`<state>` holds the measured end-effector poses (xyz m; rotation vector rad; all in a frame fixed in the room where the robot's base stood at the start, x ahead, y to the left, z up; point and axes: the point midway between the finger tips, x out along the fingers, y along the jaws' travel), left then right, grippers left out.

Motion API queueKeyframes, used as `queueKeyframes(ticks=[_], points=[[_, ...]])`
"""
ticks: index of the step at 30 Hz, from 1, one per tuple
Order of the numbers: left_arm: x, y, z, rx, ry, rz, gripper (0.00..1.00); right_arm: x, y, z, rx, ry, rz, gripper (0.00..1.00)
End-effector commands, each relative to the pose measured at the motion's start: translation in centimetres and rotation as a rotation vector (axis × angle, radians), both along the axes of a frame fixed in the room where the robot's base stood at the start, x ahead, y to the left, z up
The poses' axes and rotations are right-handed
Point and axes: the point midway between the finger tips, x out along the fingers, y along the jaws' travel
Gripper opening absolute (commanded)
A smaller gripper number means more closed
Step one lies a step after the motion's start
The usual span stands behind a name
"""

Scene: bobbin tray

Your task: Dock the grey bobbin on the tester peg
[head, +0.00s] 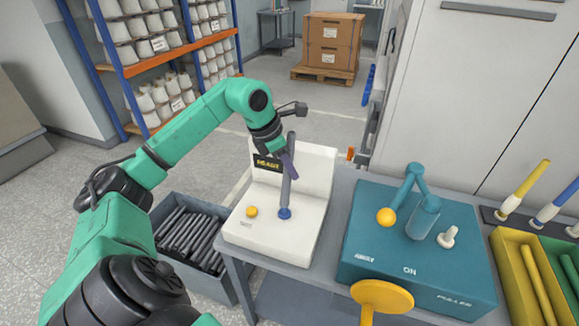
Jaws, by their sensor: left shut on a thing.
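My left gripper (286,160) is shut on the grey bobbin (286,187) a little above its middle, over the white tester (316,215). The bobbin is a slim grey tube, nearly upright with a slight tilt. Its lower end meets the blue base of the tester peg (285,214) in the head view. The peg itself is hidden, and I cannot tell whether the bobbin is fully seated. The tester has a yellow button (251,211) and a dark display (268,162) with yellow lettering. My right gripper is not in view.
A teal puller machine (362,247) with a yellow-knobbed lever (386,216) stands right of the tester. A grey bin (165,203) of dark bobbins is at the left. Yellow (507,285) and green trays and upright coloured bobbins are at the right. A yellow disc (383,295) is in front.

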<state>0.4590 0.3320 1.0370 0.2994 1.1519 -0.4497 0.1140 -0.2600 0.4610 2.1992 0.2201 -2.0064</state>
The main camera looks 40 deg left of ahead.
Motion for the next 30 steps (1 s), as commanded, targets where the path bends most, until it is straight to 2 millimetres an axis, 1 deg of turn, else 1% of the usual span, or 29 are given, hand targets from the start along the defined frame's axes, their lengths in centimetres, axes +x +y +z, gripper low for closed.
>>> queueKeyframes(ticks=[15,30], points=[[0.0,0.0,1.7,0.001,0.000,0.000,0.00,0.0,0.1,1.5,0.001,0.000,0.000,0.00],[0.0,0.0,1.6,0.002,0.000,0.001,0.00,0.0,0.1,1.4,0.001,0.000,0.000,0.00]])
